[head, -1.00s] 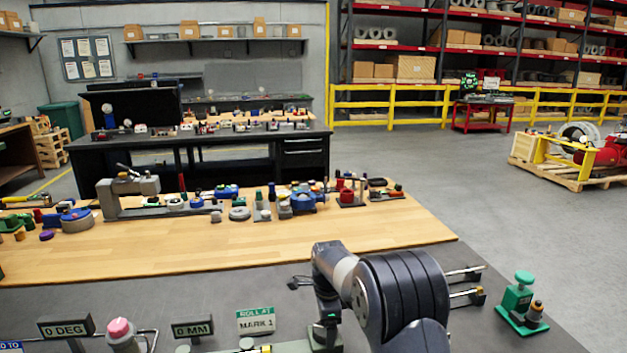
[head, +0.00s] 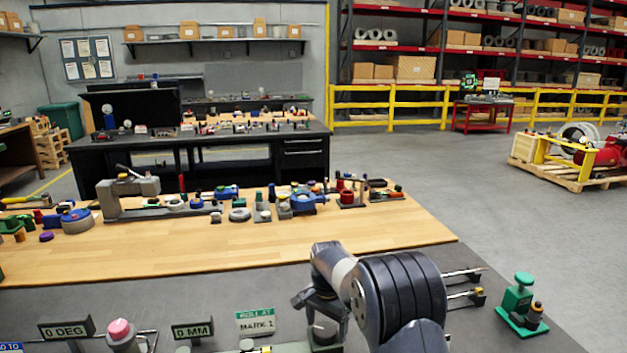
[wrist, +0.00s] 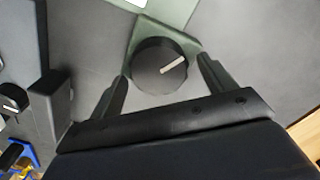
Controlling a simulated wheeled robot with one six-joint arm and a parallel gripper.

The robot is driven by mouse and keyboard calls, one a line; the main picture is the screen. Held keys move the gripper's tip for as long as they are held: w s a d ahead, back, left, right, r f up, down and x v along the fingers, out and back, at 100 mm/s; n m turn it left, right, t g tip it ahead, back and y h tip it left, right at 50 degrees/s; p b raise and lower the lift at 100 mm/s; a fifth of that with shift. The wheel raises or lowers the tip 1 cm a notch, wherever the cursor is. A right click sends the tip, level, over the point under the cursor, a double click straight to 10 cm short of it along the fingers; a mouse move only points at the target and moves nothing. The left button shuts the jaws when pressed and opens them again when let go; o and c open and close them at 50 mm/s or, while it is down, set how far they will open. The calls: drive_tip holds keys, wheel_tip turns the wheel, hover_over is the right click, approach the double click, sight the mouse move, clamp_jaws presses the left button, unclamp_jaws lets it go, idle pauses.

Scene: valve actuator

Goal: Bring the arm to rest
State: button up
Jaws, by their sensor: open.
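My arm reaches over the dark grey bench top (head: 230,290) in the head view, with my gripper (head: 318,318) pointing down at its front edge, partly hidden by my arm. In the wrist view my gripper (wrist: 163,82) is open. Its two fingers stand on either side of a round black knob (wrist: 160,66) with a white pointer line, and I cannot tell whether they touch it. The knob sits on a green-grey block. No object is held between the fingers that I can make out.
A green device (head: 520,300) stands to the right of my arm. A "0 DEG" sign (head: 66,328), a "0 MM" sign (head: 192,329), a pink-topped knob (head: 119,330) and a "ROLL AT MARK 1" sign (head: 255,321) stand to the left. The wooden table (head: 150,257) behind holds several parts.

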drive_tip(key=shift+n, duration=1.2)
